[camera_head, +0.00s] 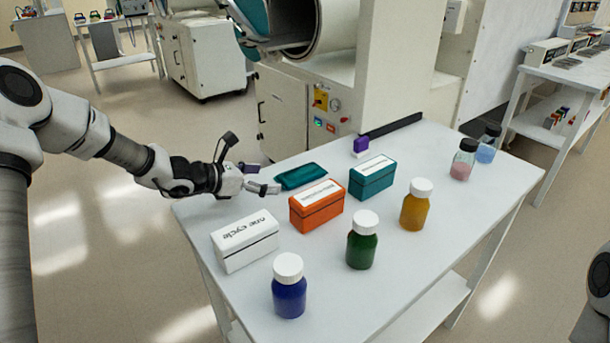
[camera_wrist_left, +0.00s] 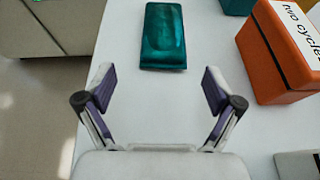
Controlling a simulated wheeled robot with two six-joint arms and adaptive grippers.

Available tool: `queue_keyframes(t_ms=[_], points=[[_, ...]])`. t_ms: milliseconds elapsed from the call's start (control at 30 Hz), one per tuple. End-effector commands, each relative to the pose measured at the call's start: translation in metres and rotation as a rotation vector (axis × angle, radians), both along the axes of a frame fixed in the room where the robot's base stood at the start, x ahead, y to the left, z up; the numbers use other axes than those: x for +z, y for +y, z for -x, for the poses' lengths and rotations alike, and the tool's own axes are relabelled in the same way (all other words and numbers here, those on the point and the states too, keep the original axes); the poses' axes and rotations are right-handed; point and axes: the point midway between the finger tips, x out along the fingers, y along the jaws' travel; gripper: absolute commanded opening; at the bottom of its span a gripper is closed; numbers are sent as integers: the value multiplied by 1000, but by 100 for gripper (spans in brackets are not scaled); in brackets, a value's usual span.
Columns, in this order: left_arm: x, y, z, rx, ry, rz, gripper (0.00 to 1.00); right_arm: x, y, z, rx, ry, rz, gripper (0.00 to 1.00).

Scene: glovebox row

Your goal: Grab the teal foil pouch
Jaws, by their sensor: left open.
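The teal foil pouch (camera_head: 301,177) lies flat on the white table, near its far left edge, behind the orange box. In the left wrist view the pouch (camera_wrist_left: 164,36) is straight ahead, beyond the fingertips and roughly centred between them. My left gripper (camera_head: 262,178) is just left of the pouch, low over the table. Its two purple-padded fingers (camera_wrist_left: 160,88) are spread wide with nothing between them. A gap of bare table shows between the fingers and the pouch. My right gripper is not in view.
An orange box (camera_head: 316,213) stands close to the pouch, with a white box (camera_head: 245,247) nearer and a teal box (camera_head: 372,184) to the right. Blue (camera_head: 289,291), green (camera_head: 362,245) and amber (camera_head: 416,208) bottles line the front. A small purple-topped item (camera_head: 361,145) stands behind.

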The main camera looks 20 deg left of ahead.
Motion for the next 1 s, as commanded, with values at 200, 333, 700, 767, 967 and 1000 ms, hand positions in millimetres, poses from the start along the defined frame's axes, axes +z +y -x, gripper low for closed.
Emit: queue_keyframes(t_ms=[200,333,700,767,967,1000], points=[[-16,-23,-26,-2,2,-5,92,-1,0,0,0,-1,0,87],[-17,-25,-29,1,-1,-1,92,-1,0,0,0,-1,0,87],[-17,-24,-29,1,0,-2,24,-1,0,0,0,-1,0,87],[-17,-24,-29,1,-1,-1,24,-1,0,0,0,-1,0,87],[-17,-24,-28,0,0,-1,24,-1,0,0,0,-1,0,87],[-16,-24,-28,0,0,-1,24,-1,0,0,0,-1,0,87]])
